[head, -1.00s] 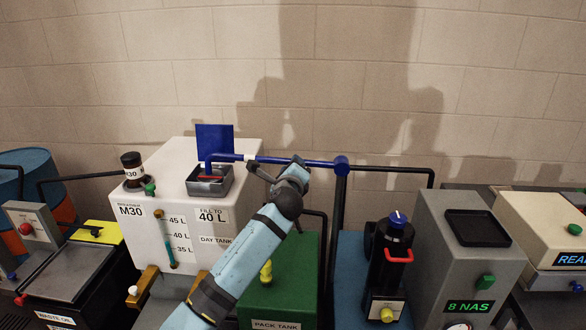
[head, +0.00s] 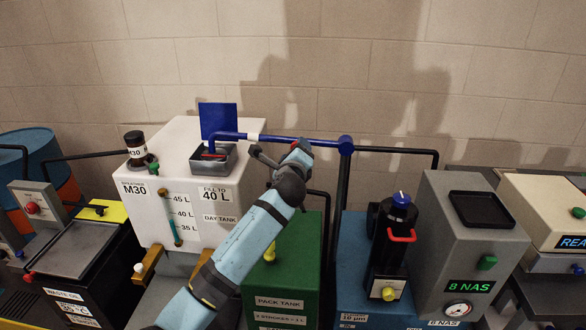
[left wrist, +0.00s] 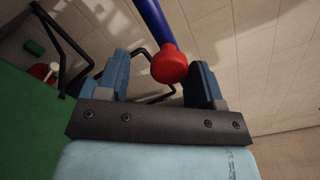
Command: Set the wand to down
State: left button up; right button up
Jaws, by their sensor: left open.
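The wand is a dark blue pipe (head: 272,139) running level from a blue pivot on a black post to a bent end over a square grey tray (head: 231,161) on the white day tank (head: 185,195). My left gripper (head: 300,150) is just in front of the wand near the pivot and hides part of it. In the left wrist view, a blue rod with a red knob (left wrist: 169,66) at its end lies between the open fingers of my left gripper (left wrist: 160,82). I cannot tell whether a finger touches it. My right gripper is not in view.
A blue square plate (head: 218,120) stands behind the tray. A green pack tank (head: 285,285) is below my arm. A black filter unit with a red handle (head: 400,236) and a grey 8 NAS box (head: 470,235) stand to the right. Black pipes run along the wall.

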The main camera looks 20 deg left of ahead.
pick_arm(q)
jog(key=b+v, duration=0.1)
jog(key=v, duration=1.1)
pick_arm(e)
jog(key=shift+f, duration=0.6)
pick_arm(q)
jog(key=s+d+f+n+g+h+p, duration=0.1)
jog(key=s+f+n+g+h, duration=0.15)
jog(key=s+f, duration=0.45)
jog(key=s+d+f+n+g+h+p, duration=0.1)
jog(key=s+d+f+n+h+p, duration=0.2)
jog(key=f, duration=0.7)
jog(key=s+f+n+g+h, duration=0.1)
jog(key=s+f+n, duration=0.3)
jog(key=s, duration=0.3)
jog(key=s+f+n+g, duration=0.1)
jog(key=s+f+n, duration=0.4)
jog(key=s, duration=0.2)
jog(key=s+f+n+g+h+p, duration=0.1)
jog(key=s+f+n, duration=0.3)
jog(key=s, duration=0.4)
jog(key=shift+f+n+h, duration=0.2)
jog(key=shift+n+h, duration=0.15)
jog(key=shift+n, duration=0.2)
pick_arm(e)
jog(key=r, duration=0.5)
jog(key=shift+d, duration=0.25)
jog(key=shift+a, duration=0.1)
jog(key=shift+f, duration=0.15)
